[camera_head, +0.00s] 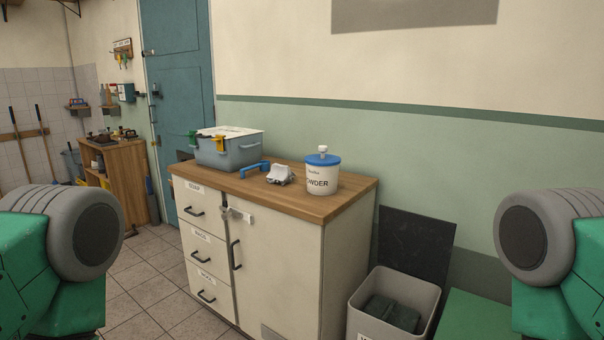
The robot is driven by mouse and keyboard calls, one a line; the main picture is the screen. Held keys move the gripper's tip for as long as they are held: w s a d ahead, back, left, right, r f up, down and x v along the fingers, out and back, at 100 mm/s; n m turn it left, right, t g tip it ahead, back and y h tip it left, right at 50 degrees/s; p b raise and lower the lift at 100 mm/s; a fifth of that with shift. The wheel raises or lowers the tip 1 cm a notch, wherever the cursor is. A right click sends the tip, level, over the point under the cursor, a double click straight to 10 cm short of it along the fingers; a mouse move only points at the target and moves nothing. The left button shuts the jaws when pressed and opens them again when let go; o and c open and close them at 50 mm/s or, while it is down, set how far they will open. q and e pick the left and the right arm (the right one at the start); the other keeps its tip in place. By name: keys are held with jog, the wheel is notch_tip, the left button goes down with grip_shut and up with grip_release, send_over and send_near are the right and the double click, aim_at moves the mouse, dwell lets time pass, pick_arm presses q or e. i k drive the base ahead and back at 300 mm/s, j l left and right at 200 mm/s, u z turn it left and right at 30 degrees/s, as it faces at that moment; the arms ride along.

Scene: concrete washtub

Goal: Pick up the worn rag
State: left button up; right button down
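No thing in view is clearly the worn rag. A small pale grey crumpled thing (279,174) lies on the wooden top of the cabinet; I cannot tell if it is cloth. Dark folded pieces that look like cloth (393,313) lie inside an open pale bin (435,296) at the lower right. The cream cabinet (275,265) has several shut drawers at its left and a shut door at its right. Parts of my two arms show at the lower left and right edges, but neither gripper is in view.
A grey tub (226,153), a blue handled object (254,169) and a blue-lidded powder bucket (322,178) stand on the cabinet. A dark panel (415,243) leans on the wall behind the bin. Tiled floor (150,295) is clear at left.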

aim_at(278, 172)
jog(key=i+j+z, duration=0.2)
jog(key=z, duration=0.25)
jog(key=i+j+z, duration=0.15)
jog(key=j+z, duration=0.25)
jog(key=i+j+z, duration=0.15)
jog(key=z, duration=0.3)
